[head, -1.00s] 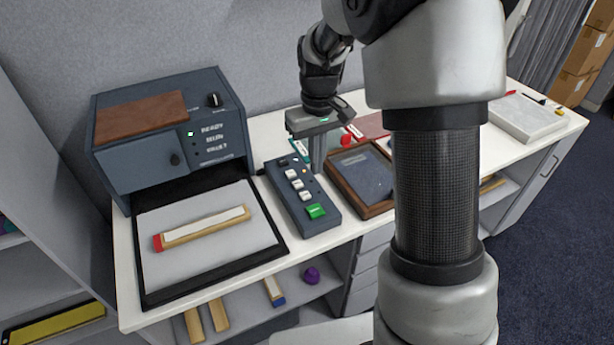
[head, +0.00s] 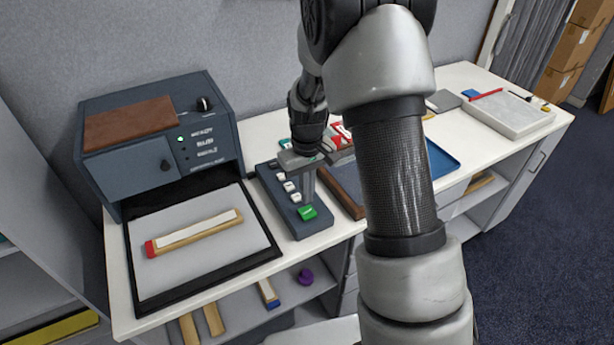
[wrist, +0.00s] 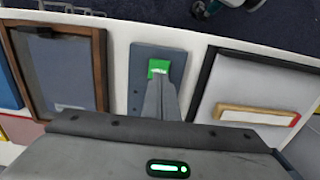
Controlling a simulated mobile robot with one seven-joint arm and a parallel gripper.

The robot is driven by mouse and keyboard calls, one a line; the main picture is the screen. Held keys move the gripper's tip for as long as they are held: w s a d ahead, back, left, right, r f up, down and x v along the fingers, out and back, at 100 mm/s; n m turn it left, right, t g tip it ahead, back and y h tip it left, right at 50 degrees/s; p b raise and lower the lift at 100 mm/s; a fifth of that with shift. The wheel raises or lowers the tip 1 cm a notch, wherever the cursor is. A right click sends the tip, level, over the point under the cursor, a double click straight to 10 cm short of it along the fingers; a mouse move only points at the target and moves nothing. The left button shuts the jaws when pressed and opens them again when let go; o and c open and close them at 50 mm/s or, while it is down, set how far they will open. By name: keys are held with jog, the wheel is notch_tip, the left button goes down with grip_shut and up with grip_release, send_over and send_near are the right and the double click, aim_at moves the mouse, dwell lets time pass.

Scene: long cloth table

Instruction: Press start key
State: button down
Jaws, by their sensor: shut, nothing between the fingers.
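The green key (head: 307,213) is at the near end of a dark blue-grey keypad (head: 279,205), which also has several white keys. In the wrist view the green key (wrist: 158,65) sits at the top of the keypad (wrist: 137,82). My gripper (head: 310,199) is shut and empty, pointing down over the keypad's near end. In the wrist view its fingertips (wrist: 160,80) overlap the lower edge of the green key. I cannot tell whether they touch it. Part of the keypad is hidden behind the fingers.
A blue-grey machine (head: 160,140) with a green light stands left. Before it, a black-edged tray (head: 200,265) holds a wooden bar with a white strip (head: 195,233). A wood-framed tray (wrist: 98,85) lies on the keypad's other side, partly behind my arm.

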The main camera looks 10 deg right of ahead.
aim_at(307, 214)
jog(key=shift+f, duration=2.35)
jog(key=shift+f+b, duration=0.7)
jog(key=shift+f, duration=0.15)
jog(key=shift+s, duration=0.3)
jog(key=shift+f, duration=0.25)
notch_tip(307, 214, up, 15)
jog(key=p, duration=0.1)
jog(key=shift+w+p, duration=0.35)
jog(key=shift+p, duration=0.05)
